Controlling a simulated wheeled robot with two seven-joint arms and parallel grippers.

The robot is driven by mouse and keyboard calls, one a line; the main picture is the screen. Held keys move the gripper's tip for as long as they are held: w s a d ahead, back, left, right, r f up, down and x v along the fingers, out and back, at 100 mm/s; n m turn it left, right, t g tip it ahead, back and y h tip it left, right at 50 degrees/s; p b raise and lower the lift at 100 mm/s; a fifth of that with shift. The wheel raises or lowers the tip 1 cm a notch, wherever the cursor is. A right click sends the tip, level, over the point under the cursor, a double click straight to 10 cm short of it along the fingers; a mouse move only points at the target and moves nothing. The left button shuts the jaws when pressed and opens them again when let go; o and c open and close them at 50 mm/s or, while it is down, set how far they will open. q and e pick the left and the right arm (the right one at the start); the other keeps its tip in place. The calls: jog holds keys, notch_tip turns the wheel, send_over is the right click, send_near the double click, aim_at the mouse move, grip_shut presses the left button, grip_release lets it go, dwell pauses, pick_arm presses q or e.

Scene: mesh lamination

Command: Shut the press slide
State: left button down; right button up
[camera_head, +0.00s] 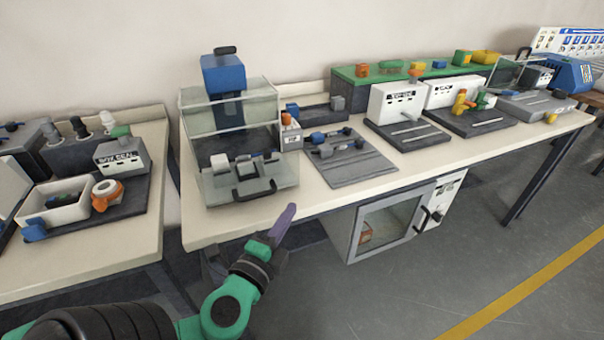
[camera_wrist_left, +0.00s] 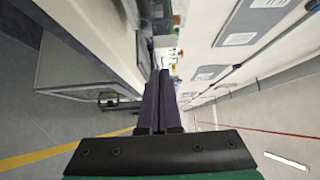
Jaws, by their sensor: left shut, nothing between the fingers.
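The press (camera_head: 225,100) stands at the left end of the long bench, with a blue head on top and clear guard panels. Its grey slide (camera_head: 240,185) sticks out at the front, with a dark handle (camera_head: 252,192) on its front edge. White and grey blocks rest on the slide. My left gripper (camera_head: 284,222) is shut and empty, in front of the bench's front edge, below and right of the handle and apart from it. In the left wrist view its two dark fingers (camera_wrist_left: 158,90) lie together. My right gripper is not in view.
The long bench (camera_head: 330,205) carries a grey fixture plate (camera_head: 350,165), white boxes (camera_head: 397,103) and a green shelf to the right. A cabinet (camera_head: 385,225) stands beneath. A second bench (camera_head: 140,215) with a white tray (camera_head: 58,203) is at left. Floor is free in front.

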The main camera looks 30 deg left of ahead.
pick_arm(q)
jog(key=w, duration=0.2)
jog(key=w+a+p, duration=0.1)
jog(key=w, duration=0.2)
jog(key=w+a+p, duration=0.1)
jog(key=w, duration=0.2)
jog(key=shift+w+r, duration=0.1)
jog(key=shift+r, duration=0.05)
jog(key=shift+w+a+f, duration=0.1)
jog(key=shift+w+a, duration=0.25)
jog(key=shift+a, duration=0.2)
jog(key=shift+w+a+f, duration=0.1)
jog(key=shift+w+a, duration=0.25)
jog(key=shift+a, duration=0.2)
jog(key=shift+w+a, duration=0.35)
jog(key=shift+a, duration=0.15)
jog(key=shift+d, duration=0.1)
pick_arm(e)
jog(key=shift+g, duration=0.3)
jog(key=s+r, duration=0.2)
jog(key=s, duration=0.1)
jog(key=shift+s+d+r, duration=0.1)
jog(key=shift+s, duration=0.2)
